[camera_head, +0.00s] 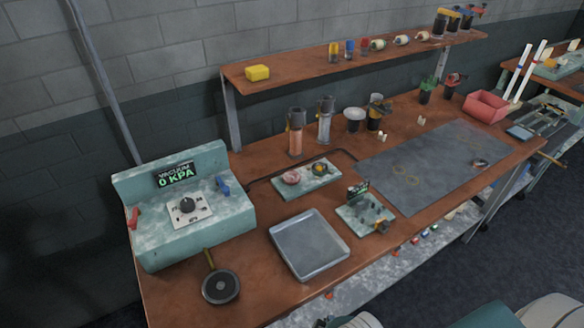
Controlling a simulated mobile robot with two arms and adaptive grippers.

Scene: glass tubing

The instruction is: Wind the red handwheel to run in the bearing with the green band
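I cannot clearly make out the red handwheel or the bearing with the green band. A pale green plate (323,181) on the bench carries two small round parts, a pinkish-red one (291,177) and a dark one with yellow and red (320,169). Right of it, a small pale green fixture (352,222) has a little display and several small parts, too small to tell apart. Neither of my grippers shows; only pale rounded parts of my body show along the bottom edge.
A green vacuum box (240,215) reading 0 KPA stands at the left of the brown bench, behind a small round pan (220,287). A grey tray (310,246) lies at the front. A dark mat (432,165) is mostly clear. A red bin (486,107) stands at the back right.

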